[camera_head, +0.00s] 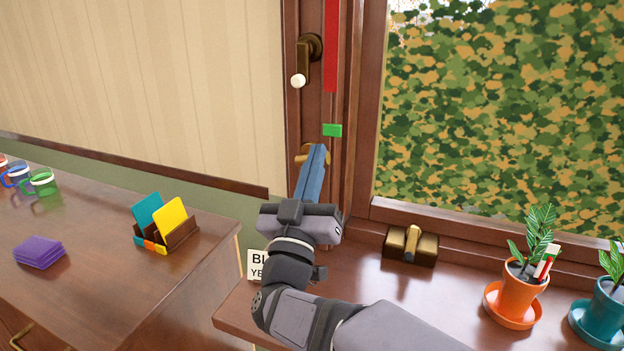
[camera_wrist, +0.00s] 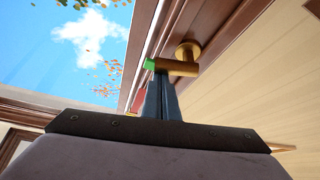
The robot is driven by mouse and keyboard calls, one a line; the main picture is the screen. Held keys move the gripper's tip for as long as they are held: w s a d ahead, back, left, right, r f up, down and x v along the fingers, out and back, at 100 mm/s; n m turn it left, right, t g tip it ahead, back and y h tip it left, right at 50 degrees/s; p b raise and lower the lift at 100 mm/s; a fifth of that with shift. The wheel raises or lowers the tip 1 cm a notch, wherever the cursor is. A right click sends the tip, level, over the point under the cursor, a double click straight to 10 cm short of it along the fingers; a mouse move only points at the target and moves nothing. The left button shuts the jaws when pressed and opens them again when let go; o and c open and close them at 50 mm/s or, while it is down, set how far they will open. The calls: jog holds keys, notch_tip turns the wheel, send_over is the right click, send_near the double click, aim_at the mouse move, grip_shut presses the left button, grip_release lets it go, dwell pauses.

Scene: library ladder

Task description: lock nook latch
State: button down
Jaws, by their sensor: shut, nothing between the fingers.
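A brass latch (camera_head: 303,156) with a round base and a short bar is on the wooden window frame, largely hidden behind my gripper. In the wrist view the bar (camera_wrist: 178,68) lies sideways right at my fingertips; whether they touch it is unclear. My gripper (camera_head: 319,150) is shut and empty, its blue fingers together and pointing up; they also show in the wrist view (camera_wrist: 160,86). A green patch (camera_head: 332,130) is on the frame just above the fingertips, below a red strip (camera_head: 331,45). Which fitting is the nook latch is not marked.
A dark handle with a white knob (camera_head: 298,81) is higher on the frame. A brass fitting (camera_head: 411,245) is at the sill. Potted plants (camera_head: 525,292) stand to the right. The desk (camera_head: 90,230) at left holds mugs, a card holder (camera_head: 166,236) and purple cloths (camera_head: 40,252).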

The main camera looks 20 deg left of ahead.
jog(key=m+h+b, duration=0.1)
jog(key=f+m, duration=0.1)
jog(key=shift+d+m+h+b, duration=0.15)
jog(key=shift+m+h+b, duration=0.2)
jog(key=shift+m+h, duration=0.05)
jog(key=shift+r, duration=0.1)
dwell(0.5)
notch_tip(320, 180, up, 4)
jog(key=p, duration=0.3)
jog(key=b+v, duration=0.1)
jog(key=v, duration=0.9)
jog(key=shift+s+a+f+b, duration=0.2)
jog(key=shift+s+f+b, duration=0.05)
jog(key=shift+s+b, duration=0.15)
jog(key=shift+w, duration=0.1)
